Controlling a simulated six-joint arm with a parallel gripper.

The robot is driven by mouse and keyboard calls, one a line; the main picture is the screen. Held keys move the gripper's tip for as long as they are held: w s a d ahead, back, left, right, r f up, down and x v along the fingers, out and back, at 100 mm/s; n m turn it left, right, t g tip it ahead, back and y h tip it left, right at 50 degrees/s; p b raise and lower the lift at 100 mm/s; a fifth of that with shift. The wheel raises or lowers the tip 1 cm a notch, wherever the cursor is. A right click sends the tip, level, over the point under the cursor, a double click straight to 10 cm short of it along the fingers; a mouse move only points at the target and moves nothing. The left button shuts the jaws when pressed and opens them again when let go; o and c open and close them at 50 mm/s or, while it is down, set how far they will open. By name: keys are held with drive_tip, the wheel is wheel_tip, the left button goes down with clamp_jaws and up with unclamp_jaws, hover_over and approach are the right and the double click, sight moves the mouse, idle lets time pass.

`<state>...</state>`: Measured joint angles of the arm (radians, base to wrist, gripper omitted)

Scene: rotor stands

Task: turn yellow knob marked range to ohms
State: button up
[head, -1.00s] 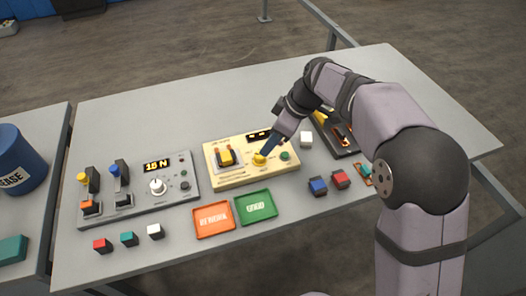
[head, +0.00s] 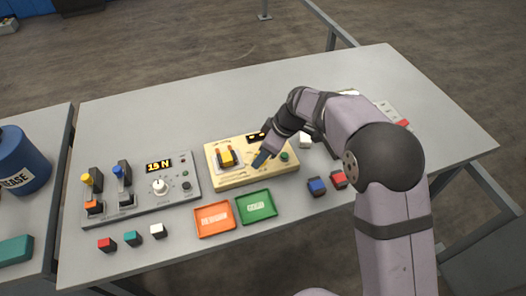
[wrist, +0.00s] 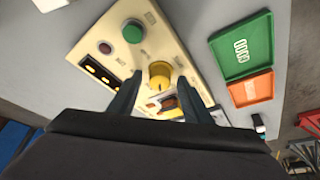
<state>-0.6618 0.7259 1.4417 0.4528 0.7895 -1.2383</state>
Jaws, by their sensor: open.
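The yellow knob (wrist: 160,72) sits on a cream panel (head: 222,182), which also shows in the wrist view (wrist: 112,58). In the wrist view the knob lies between the two dark fingers of my gripper (wrist: 160,80), with a finger on each side. My gripper is open; whether either finger touches the knob I cannot tell. In the head view my gripper (head: 261,160) points down at the panel and hides the knob. The panel's markings are too small to read.
A green button (wrist: 133,32) is close beside the knob. A yellow-topped part (head: 226,157) stands on the panel's left. Orange (head: 214,232) and green (head: 271,216) trays lie in front. A grey panel (head: 148,208) is at left. Blue (head: 316,185) and red (head: 338,179) cubes lie at right.

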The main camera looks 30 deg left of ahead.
drive_tip(key=shift+c, duration=0.7)
drive_tip(key=c, duration=0.9)
drive_tip(key=shift+c, duration=0.2)
drive_tip(key=shift+s+m+t+b, duration=0.15)
drive_tip(key=shift+m+t+b, duration=0.4)
drive_tip(key=shift+m, duration=0.75)
drive_tip(key=shift+s+a+r+m+t+p, duration=0.1)
drive_tip(key=shift+m+t+p, duration=0.4)
drive_tip(key=shift+m, duration=1)
drive_tip(key=shift+h, duration=0.3)
drive_tip(key=o, duration=1.1)
